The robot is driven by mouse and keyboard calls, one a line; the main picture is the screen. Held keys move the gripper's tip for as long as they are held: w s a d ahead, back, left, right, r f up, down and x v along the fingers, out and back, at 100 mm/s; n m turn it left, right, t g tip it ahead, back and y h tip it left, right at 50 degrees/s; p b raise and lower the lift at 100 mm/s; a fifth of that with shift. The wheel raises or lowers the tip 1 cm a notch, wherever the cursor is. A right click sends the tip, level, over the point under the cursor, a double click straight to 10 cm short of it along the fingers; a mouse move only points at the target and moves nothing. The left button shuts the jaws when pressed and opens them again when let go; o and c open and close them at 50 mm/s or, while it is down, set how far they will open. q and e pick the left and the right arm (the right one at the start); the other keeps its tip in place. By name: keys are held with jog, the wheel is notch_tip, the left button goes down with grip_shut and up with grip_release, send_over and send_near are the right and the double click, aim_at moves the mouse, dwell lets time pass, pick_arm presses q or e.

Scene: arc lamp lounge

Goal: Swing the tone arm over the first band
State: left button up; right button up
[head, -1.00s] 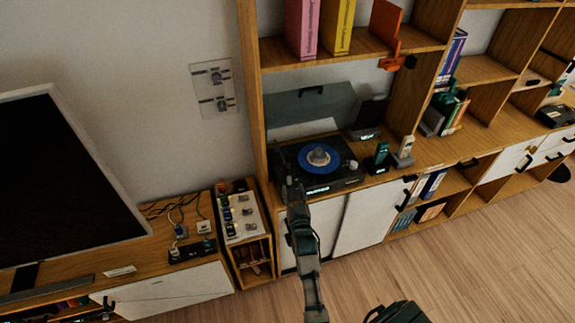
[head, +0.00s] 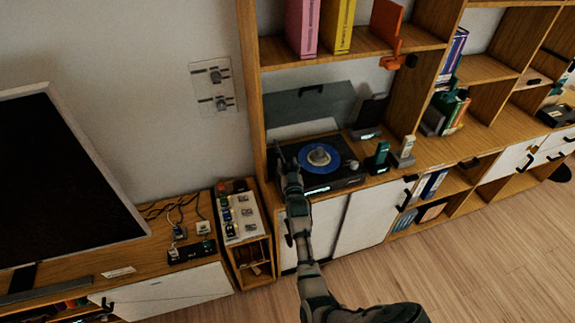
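The record player (head: 335,183) is a dark box on the wooden shelf, with its grey lid (head: 312,108) raised behind it. A blue record (head: 333,170) with a grey middle lies on its platter. My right gripper (head: 283,160) is at the left side of the player, beside the record's left edge. It is small and dark here, and I cannot tell whether its fingers are open or shut or whether they touch anything. I cannot make out the tone arm; my gripper covers part of that left side. My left gripper is not in view.
A green-black handset (head: 379,157) and a pale handset (head: 404,152) stand right of the player. A dark stand (head: 369,118) is behind them. The shelf's upright (head: 256,120) rises close to the player's left. A box of switches (head: 240,212) stands left of the cabinet.

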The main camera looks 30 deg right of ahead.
grip_shut()
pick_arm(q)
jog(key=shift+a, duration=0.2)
